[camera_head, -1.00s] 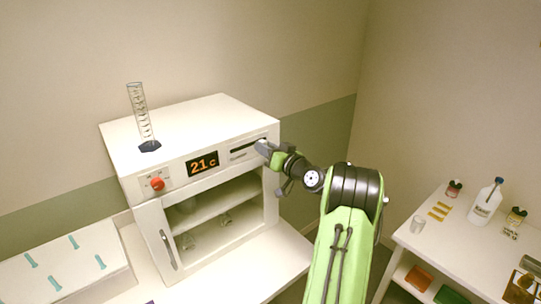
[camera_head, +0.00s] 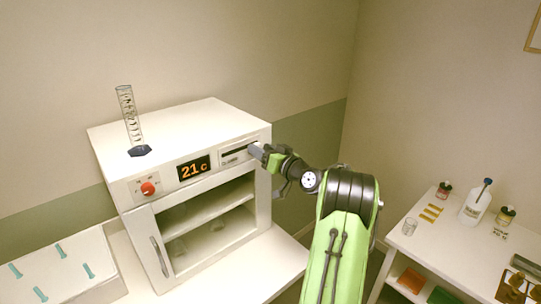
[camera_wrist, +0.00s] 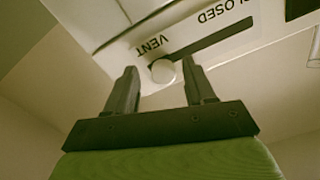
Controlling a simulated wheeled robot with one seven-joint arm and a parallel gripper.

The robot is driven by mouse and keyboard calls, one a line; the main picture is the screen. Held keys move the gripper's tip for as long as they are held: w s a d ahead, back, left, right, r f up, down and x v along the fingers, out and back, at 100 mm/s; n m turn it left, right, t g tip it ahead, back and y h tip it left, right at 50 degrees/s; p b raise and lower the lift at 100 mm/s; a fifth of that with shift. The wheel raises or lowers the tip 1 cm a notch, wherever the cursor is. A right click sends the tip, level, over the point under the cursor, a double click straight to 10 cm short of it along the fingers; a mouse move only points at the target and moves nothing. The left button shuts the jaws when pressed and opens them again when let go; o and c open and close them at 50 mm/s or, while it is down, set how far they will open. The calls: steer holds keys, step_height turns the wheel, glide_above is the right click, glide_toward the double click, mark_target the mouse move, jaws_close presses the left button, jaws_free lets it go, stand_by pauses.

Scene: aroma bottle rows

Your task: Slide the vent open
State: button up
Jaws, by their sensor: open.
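The vent is a dark slot (camera_head: 238,152) in a pale panel at the upper right of the white oven's front. In the wrist view the slot (camera_wrist: 222,43) runs beside the printed words "VENT" and "CLOSED". A round white knob (camera_wrist: 162,71) sits at the slot's "VENT" end. My gripper (camera_wrist: 160,72) is open, with one dark finger on each side of the knob; I cannot tell whether either touches it. In the head view my gripper (camera_head: 257,151) is at the slot's right end and hides the knob.
The white oven (camera_head: 205,115) has a red dial (camera_head: 148,188), a display reading 21 C (camera_head: 194,168) and a door handle (camera_head: 160,256). A glass cylinder (camera_head: 130,115) stands on top. A side table (camera_head: 440,245) with bottles is at the right.

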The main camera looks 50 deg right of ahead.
steer(key=s+a+b, duration=0.1)
steer(key=s+b, duration=0.4)
steer(key=s, duration=1)
steer(key=shift+s+a, duration=0.2)
steer(key=shift+a, duration=0.1)
